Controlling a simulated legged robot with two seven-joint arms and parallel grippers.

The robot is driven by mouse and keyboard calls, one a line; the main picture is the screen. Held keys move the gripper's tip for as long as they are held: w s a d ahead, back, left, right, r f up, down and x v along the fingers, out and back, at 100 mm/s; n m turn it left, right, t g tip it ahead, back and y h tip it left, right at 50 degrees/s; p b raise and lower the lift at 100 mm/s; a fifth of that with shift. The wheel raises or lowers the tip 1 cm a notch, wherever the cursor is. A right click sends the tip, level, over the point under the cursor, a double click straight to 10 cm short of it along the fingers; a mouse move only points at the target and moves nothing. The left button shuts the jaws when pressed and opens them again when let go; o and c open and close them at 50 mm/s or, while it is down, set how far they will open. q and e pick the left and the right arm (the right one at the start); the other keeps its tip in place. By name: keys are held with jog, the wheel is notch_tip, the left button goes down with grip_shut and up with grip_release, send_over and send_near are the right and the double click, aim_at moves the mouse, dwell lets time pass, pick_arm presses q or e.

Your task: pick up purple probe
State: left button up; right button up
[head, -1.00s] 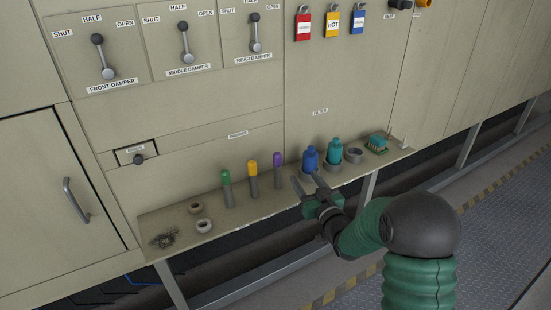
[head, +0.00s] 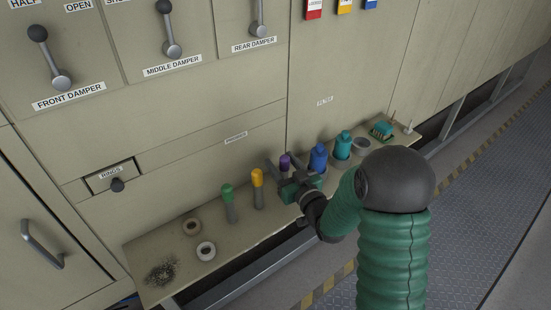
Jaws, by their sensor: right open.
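The purple probe (head: 284,161) stands upright on the shelf, between the yellow probe (head: 257,179) and the blue bottle (head: 318,158). Its purple top shows; its grey lower part is mostly hidden behind my gripper. My right gripper (head: 287,165) is open, with one finger to the left of the probe and one to its right. The jaws appear to be around the probe but not closed on it; contact cannot be told. My left gripper is out of view.
The panel wall rises close behind.

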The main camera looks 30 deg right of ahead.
jog(key=shift+s+a+r, duration=0.25)
jog(key=shift+s+r, duration=0.15)
jog(key=shift+s, duration=0.1)
jog(key=shift+s+a+r, duration=0.25)
jog(key=shift+s+r, duration=0.1)
jog(key=shift+s, duration=0.1)
jog(key=shift+c, duration=1.9)
jog(key=shift+w+d+f, duration=0.45)
jog(key=shift+d+f, duration=0.1)
jog(key=shift+d, duration=0.1)
jog(key=c, duration=0.5)
jog(key=shift+d, duration=0.15)
jog(key=shift+c, duration=1)
jog(key=shift+s, duration=0.1)
grip_shut()
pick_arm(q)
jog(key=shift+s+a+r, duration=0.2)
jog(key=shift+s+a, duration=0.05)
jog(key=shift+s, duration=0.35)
pick_arm(e)
jog(key=shift+a+r, duration=0.25)
jog(key=shift+a, duration=0.1)
